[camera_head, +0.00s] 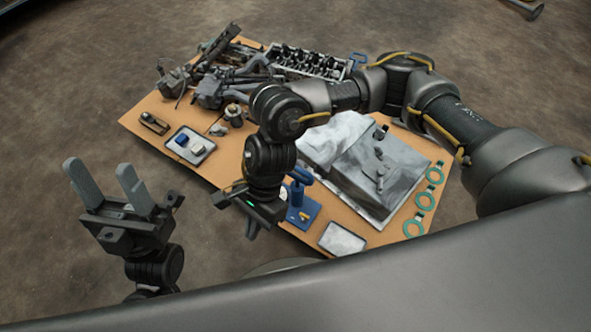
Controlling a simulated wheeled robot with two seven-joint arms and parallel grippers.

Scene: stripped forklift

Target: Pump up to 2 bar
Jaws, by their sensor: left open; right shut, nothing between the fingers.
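The blue hand pump (297,192) stands upright on a blue base plate near the front edge of the board, with a T-shaped handle on top. A small yellow mark shows on its base; no pressure reading can be made out. My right gripper (250,232) points down just left of the pump, shut and empty. It partly overlaps the pump's left side in the picture, and I cannot tell whether they touch. My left gripper (104,178) is open and empty, fingers pointing up, over the floor left of the board.
The tan board (232,172) holds a tray (190,146) with a blue and a pale block, a flat pale tray (342,239), several green rings (425,199), a large grey metal casing (378,178) and dark engine parts (215,88) at the back. Bare floor surrounds it.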

